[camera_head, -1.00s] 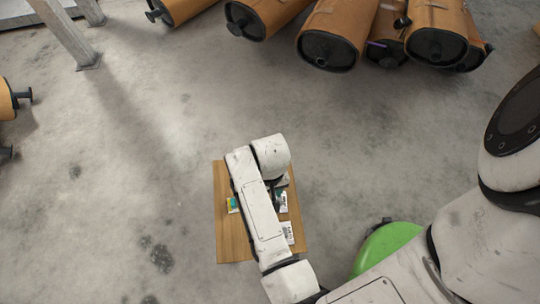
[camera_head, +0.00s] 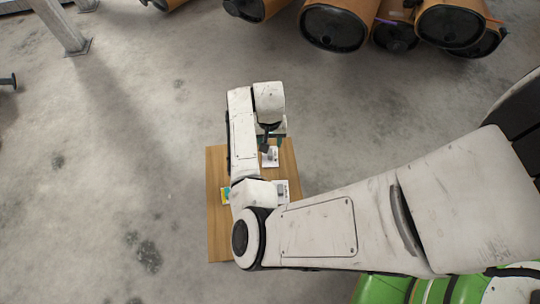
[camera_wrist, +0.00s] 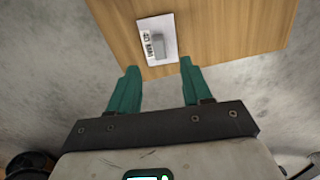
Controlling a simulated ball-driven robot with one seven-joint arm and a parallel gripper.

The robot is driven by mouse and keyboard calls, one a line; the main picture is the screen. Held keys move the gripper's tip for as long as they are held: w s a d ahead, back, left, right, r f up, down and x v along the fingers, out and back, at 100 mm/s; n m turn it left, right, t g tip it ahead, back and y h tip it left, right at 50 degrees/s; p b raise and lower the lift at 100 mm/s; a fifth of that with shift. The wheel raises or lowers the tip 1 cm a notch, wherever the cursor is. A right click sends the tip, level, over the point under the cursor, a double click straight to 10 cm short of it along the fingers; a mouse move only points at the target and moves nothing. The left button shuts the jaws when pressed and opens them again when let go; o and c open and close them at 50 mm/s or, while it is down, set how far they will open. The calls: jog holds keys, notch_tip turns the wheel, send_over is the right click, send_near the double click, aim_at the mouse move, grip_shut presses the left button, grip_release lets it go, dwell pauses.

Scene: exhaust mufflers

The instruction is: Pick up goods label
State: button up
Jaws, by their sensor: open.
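A white label with black print and a grey block on it (camera_wrist: 146,40) lies on the wooden board (camera_wrist: 225,30) in the wrist view. It also shows in the head view (camera_head: 270,159), near the board's upper right part. My gripper (camera_wrist: 159,66) has its two teal fingers spread apart with nothing between them. The label lies just beyond the fingertips, roughly centred between them in the picture. In the head view my gripper (camera_head: 271,138) is by the label, partly hidden by my arm. I cannot tell the height of the fingertips above the board.
Several brown mufflers with black ends (camera_head: 335,28) lie at the top. A metal post (camera_head: 62,25) stands upper left. Grey floor around the board is clear.

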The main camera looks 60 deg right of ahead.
aim_at(270, 152)
notch_tip(270, 152, down, 8)
jog(key=b, duration=0.4)
jog(key=shift+f+b, duration=0.2)
jog(key=shift+b, duration=0.15)
jog(key=shift+r, duration=0.1)
jog(key=shift+c, duration=0.4)
grip_shut()
